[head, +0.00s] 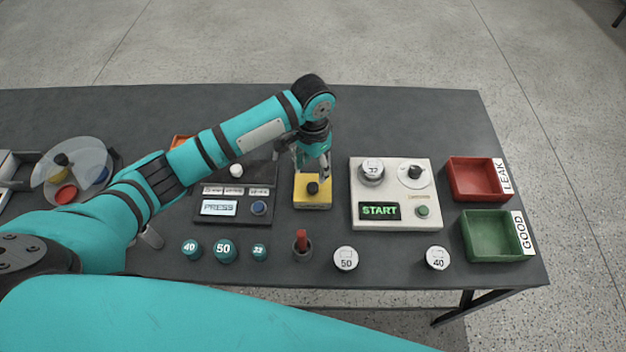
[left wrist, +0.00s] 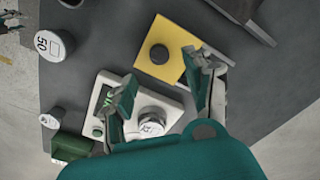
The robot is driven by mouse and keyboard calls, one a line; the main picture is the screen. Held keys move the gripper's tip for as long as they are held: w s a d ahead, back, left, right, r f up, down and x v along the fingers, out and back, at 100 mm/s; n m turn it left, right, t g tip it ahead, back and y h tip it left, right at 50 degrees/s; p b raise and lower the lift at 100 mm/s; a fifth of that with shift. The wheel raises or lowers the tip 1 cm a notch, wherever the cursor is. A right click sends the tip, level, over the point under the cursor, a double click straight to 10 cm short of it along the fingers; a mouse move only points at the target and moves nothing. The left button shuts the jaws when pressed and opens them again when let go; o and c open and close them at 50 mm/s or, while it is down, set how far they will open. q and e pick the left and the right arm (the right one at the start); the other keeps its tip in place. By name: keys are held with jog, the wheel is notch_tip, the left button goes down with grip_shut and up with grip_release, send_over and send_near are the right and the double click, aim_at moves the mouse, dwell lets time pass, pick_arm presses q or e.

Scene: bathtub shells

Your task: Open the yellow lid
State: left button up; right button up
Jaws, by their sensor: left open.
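The yellow lid (head: 301,201) is square with a dark round knob (head: 312,187) on top, and it sits at the middle of the table. It also shows in the left wrist view (left wrist: 176,73), just beyond my fingertips. My left gripper (head: 312,172) points down, just behind and above the knob. In the left wrist view the two fingers (left wrist: 163,88) are spread apart with nothing between them, and the knob lies off to the upper side of the gap. The gripper hides part of the lid's back edge in the head view. My right gripper does not show.
A white START panel (head: 392,222) stands right of the lid, bearing a silver-white cap. A dark PRESS panel (head: 236,207) is at left. Red (head: 473,180) and green (head: 487,236) trays stand at far right. Several weights and a red-topped peg (head: 302,243) line the front.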

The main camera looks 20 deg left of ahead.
aim_at(313, 186)
pick_arm(q)
notch_tip(313, 186, down, 6)
jog(key=shift+s+p, duration=0.1)
jog(key=shift+p, duration=0.2)
jog(key=shift+f, duration=0.7)
grip_shut()
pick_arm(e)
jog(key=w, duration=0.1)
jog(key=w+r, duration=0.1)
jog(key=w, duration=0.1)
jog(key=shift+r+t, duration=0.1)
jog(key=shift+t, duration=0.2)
